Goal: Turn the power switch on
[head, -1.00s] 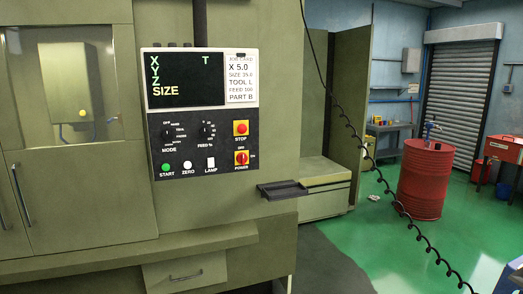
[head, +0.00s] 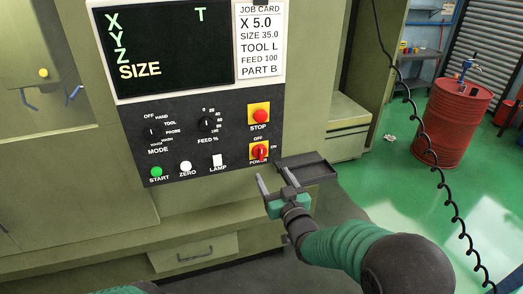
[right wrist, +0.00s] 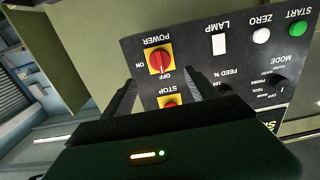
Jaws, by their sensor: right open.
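The power switch (head: 260,153) is a red rotary knob on a yellow plate, at the lower right of the black control panel (head: 213,165). Its handle looks upright, in line with the OFF label above it; ON is to its right. In the right wrist view the panel appears upside down, with the power switch (right wrist: 161,61) beyond the fingertips. My right gripper (head: 276,181) is open and empty, just below the switch and apart from it. It also shows in the right wrist view (right wrist: 163,92), its fingers spread. My left gripper is not in view.
The red STOP button (head: 259,115) sits just above the switch, and the white LAMP switch (head: 217,160) is to its left. A dark tray (head: 312,164) juts out right behind my right gripper. A coiled cable (head: 447,195) hangs at the right, before a red drum (head: 451,122).

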